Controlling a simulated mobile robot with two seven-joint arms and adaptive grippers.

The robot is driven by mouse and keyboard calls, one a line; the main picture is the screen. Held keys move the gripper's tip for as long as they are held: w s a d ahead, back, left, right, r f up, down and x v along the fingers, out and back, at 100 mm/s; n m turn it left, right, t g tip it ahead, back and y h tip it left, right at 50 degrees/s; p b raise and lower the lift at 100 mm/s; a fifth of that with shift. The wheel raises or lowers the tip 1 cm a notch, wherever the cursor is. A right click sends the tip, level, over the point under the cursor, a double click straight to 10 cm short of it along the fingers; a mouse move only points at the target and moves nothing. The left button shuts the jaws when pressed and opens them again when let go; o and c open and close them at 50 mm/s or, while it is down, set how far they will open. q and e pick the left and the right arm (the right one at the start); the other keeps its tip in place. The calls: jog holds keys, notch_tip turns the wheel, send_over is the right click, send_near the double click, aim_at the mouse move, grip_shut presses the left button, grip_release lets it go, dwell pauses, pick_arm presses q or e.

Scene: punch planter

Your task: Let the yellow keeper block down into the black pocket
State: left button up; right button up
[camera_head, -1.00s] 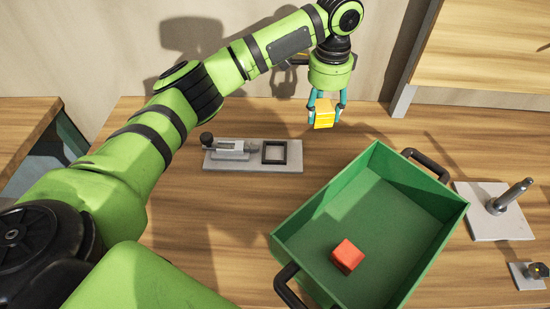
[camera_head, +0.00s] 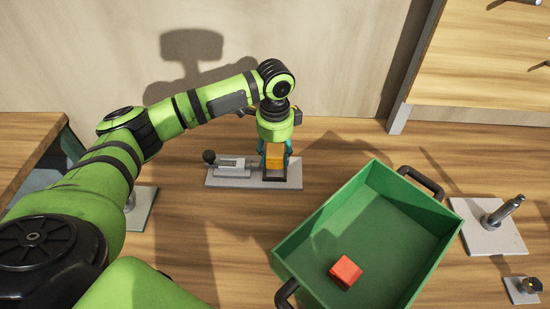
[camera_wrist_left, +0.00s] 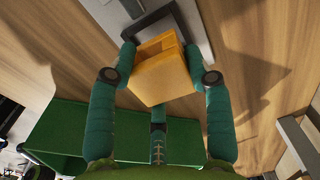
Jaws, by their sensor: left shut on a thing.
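The yellow keeper block (camera_head: 274,156) is held between the teal fingers of my left gripper (camera_head: 275,155). The block also shows in the left wrist view (camera_wrist_left: 163,73), gripped between both fingers (camera_wrist_left: 160,78). In the head view the block is over the black pocket (camera_head: 275,179), a square frame at the right end of a grey plate (camera_head: 228,183). The pocket's dark rim shows partly behind the block in the left wrist view (camera_wrist_left: 150,32). I cannot tell whether the block's lower edge is inside the rim. My right gripper is not in view.
A green crate (camera_head: 432,240) with a red cube (camera_head: 346,271) in it stands right of the plate. A plate with a metal post (camera_head: 500,214) lies at far right.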

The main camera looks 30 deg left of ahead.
aim_at(275, 162)
pick_arm(q)
notch_tip(275, 162, down, 3)
jog(key=shift+f+p, duration=0.2)
jog(key=shift+p, duration=0.2)
jog(key=shift+f, duration=0.15)
jog(key=o, duration=1.4)
jog(key=shift+f, duration=0.15)
notch_tip(275, 162, up, 12)
jog(key=shift+r+b, duration=0.2)
jog(key=shift+b, duration=1.05)
jog(key=shift+s+f, duration=0.1)
